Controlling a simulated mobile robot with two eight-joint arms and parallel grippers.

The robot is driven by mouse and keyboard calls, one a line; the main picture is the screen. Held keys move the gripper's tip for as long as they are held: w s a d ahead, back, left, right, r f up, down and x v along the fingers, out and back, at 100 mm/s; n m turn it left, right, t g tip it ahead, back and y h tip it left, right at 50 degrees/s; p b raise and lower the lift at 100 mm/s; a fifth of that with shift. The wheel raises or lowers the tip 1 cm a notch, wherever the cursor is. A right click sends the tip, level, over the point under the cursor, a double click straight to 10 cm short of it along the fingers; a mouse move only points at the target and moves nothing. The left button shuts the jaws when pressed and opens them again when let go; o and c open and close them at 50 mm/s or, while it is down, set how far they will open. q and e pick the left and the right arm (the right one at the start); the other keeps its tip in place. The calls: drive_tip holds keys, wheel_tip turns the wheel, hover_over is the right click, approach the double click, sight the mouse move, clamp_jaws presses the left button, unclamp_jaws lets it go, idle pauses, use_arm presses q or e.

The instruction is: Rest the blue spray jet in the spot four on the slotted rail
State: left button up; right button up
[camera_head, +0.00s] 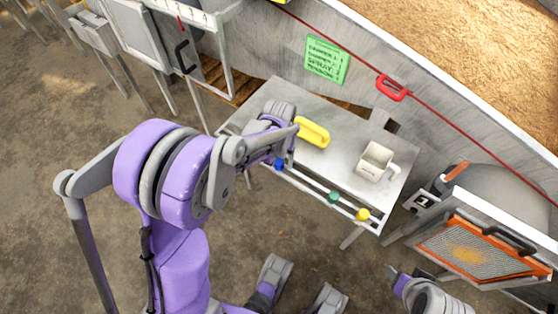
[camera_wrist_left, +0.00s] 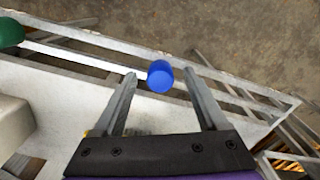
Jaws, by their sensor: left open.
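The blue spray jet (camera_head: 279,164) sits at the left part of the slotted rail (camera_head: 312,184) along the table's front edge. A green jet (camera_head: 333,197) and a yellow jet (camera_head: 362,214) sit farther right on the rail. My left gripper (camera_wrist_left: 161,74) is open, its fingers pointing at the rail. In the left wrist view the blue jet (camera_wrist_left: 160,76) shows between the two fingertips, with a gap on each side. The green jet (camera_wrist_left: 10,31) is at the left edge there. In the head view my left arm hides the rail's left end. A part of my right arm shows at bottom right.
An orange-framed screen (camera_head: 470,252) stands to the right. A wall with a green sign (camera_head: 326,61) and a red cord is behind. Floor in front is open.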

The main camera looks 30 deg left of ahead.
use_arm(q)
wheel_tip(320, 180, up, 10)
drive_tip(key=p, duration=0.2)
drive_tip(key=shift+r, duration=0.1)
idle(0.6)
